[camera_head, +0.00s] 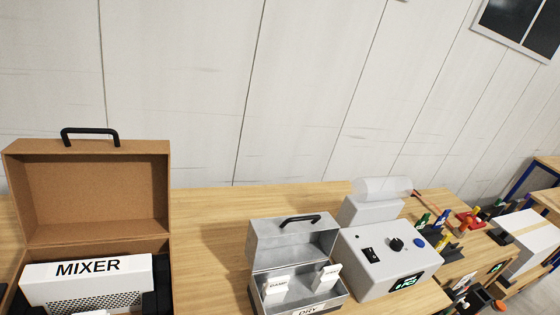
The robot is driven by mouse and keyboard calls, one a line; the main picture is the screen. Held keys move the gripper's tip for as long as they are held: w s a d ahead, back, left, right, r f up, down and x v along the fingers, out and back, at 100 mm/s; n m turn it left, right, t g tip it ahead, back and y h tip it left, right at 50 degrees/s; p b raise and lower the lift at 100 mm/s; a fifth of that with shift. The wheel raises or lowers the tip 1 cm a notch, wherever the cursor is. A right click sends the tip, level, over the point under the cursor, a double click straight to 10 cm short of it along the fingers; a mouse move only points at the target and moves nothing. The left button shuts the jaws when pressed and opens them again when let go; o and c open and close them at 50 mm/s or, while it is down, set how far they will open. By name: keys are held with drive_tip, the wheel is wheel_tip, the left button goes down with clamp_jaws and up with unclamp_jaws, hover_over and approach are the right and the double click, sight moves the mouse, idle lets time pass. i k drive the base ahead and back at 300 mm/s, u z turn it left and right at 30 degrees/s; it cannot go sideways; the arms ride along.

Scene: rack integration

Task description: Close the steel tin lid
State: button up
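The steel tin (254,296) stands on the wooden bench in the lower middle of the view. Its lid (262,238) is open, tipped up at the back, with a black handle (300,219) on top. White labelled pieces (276,286) show inside the tin, and a label reading DRY (307,311) is at its front, cut by the bottom edge. My gripper is not visible in this view.
A grey box with knobs (385,262) stands close at the tin's right. An open brown case (88,200) holding a white MIXER unit (88,283) is at the left. Bare bench top (208,235) lies between. Coloured tools (440,228) and a white carton (522,240) are farther right.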

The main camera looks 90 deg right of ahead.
sight(275, 243)
drive_tip(key=z, duration=2.25)
drive_tip(key=k, duration=0.85)
drive_tip(key=z, duration=0.05)
drive_tip(key=i, duration=0.85)
drive_tip(key=u, duration=0.25)
